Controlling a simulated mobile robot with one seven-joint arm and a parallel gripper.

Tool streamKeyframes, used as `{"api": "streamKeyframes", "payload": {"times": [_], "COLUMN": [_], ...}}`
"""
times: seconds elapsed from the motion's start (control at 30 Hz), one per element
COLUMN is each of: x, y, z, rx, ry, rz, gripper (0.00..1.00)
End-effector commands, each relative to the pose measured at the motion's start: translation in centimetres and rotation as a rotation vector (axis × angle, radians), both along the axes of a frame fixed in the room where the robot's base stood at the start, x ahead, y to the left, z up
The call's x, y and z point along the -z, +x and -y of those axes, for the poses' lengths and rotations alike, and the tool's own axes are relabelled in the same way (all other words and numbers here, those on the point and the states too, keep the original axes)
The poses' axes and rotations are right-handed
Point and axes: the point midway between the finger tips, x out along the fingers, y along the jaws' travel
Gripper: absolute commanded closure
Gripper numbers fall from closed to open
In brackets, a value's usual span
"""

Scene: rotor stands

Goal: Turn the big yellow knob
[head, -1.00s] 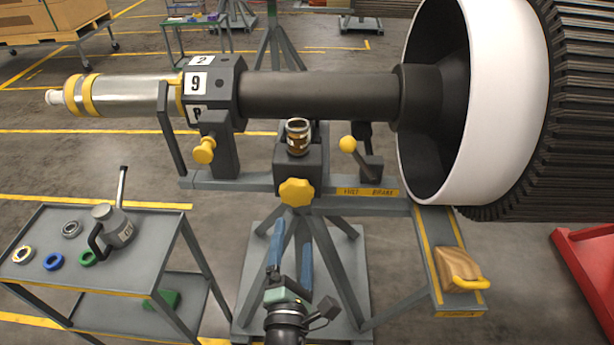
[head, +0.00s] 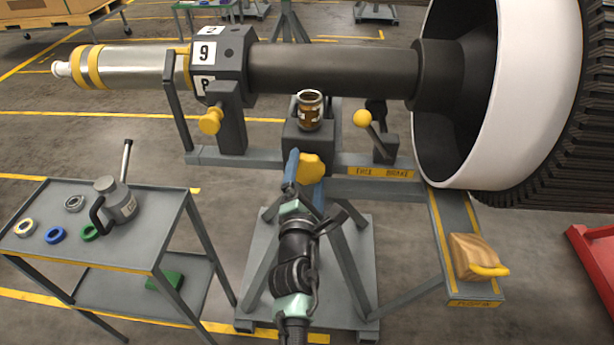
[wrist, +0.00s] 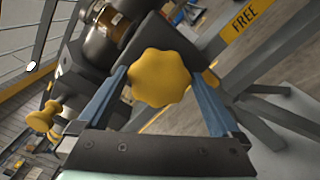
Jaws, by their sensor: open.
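The big yellow knob (head: 312,168) is a lobed disc on the front of the dark block in the middle of the rotor stand. In the wrist view the knob (wrist: 160,78) sits between the tips of my gripper's two blue fingers. My gripper (wrist: 158,84) is open, with a finger on each side of the knob; I cannot tell whether either touches it. In the head view my gripper (head: 305,172) reaches up to the knob from below, and one finger covers the knob's left edge.
A smaller yellow knob (head: 211,121) is left on the stand, and a yellow-balled lever (head: 363,118) is right, above the free/brake label (head: 385,172). A brown jar (head: 309,111) stands on the block. A cart (head: 150,240) with an oil can (head: 117,201) is left.

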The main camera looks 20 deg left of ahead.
Motion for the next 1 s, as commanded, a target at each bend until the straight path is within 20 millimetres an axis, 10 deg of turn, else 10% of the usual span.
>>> {"api": "streamKeyframes", "payload": {"times": [0.43,0.8,1.0], "x": [-0.04,-0.05,-0.04], "y": [0.8,0.78,0.78], "z": [-0.27,-0.26,-0.26], "rx": [0.0,0.0,0.0], "ry": [0.001,0.001,0.012], "rz": [0.0,0.0,-0.004], "gripper": [0.0,0.67,0.67]}}
